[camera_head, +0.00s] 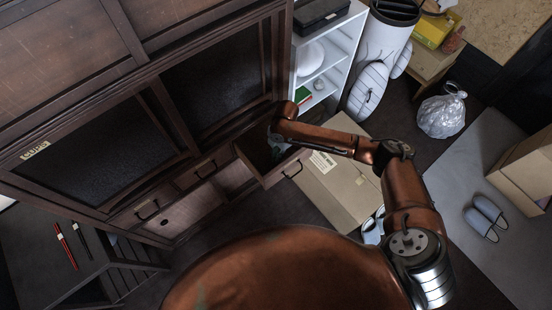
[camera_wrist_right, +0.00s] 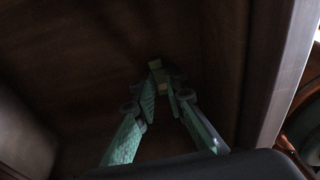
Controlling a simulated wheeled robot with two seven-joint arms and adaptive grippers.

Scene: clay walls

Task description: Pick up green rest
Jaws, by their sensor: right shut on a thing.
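The green rest (camera_wrist_right: 158,77) shows in the right wrist view as a small, dim, pale green-yellow piece between the fingertips. My right gripper (camera_wrist_right: 161,92) is shut on it, inside a dark wooden drawer (camera_wrist_right: 245,80). In the head view my right gripper (camera_head: 276,150) reaches down into the open drawer (camera_head: 253,168), and the rest cannot be made out there. Shadow hides the rest's exact shape and whether it touches the drawer floor. My left gripper is not in view.
The drawer belongs to a large dark wooden cabinet (camera_head: 150,80). A white shelf unit (camera_head: 345,45) stands to its right. A cardboard box (camera_head: 340,190) lies beside the drawer. Red and black sticks (camera_head: 66,246) lie at lower left. Slippers (camera_head: 485,215) are at right.

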